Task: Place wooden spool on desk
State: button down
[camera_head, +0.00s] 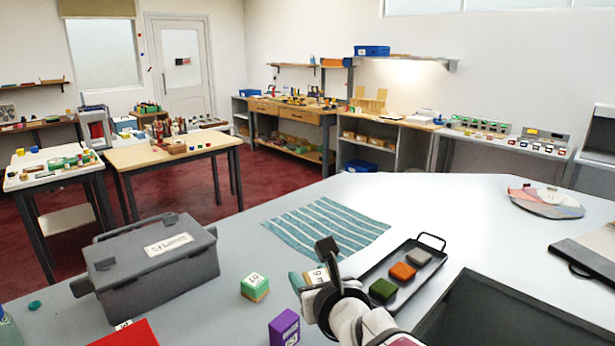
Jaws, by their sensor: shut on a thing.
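My gripper (317,277) is low in the middle of the picture, over the pale grey desk (430,205), left of the black tray. It is shut on a small tan, wood-coloured piece with a white marked label (316,276), partly hidden by the fingers. I cannot tell its full shape, or whether it is the wooden spool. A dark block-like shape (326,247) shows just above the fingers; I cannot tell if it is part of my gripper. No other clear wooden spool shows on the desk.
A black tray (437,262) holds green, orange and grey blocks. A striped teal cloth (325,226), grey case (150,262), green-and-tan block (255,287), purple block (284,327) and red item (125,335) lie around. Bare desk lies behind the cloth and tray.

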jog(key=s+d+r+m+h, duration=0.4)
jog(key=s+d, duration=0.5)
jog(key=d, duration=0.1)
jog(key=w+d+f, duration=0.4)
jog(key=d, duration=0.1)
jog(key=n+g+y, duration=0.4)
jog(key=n+y, duration=0.5)
send_over(211, 318)
notch_tip(211, 318, down, 13)
jog(key=shift+r, duration=0.1)
notch_tip(211, 318, down, 3)
jog(key=shift+a+f, duration=0.1)
jog(key=shift+f, duration=0.1)
jog(key=shift+f+t, duration=0.3)
jog(key=shift+f, duration=0.05)
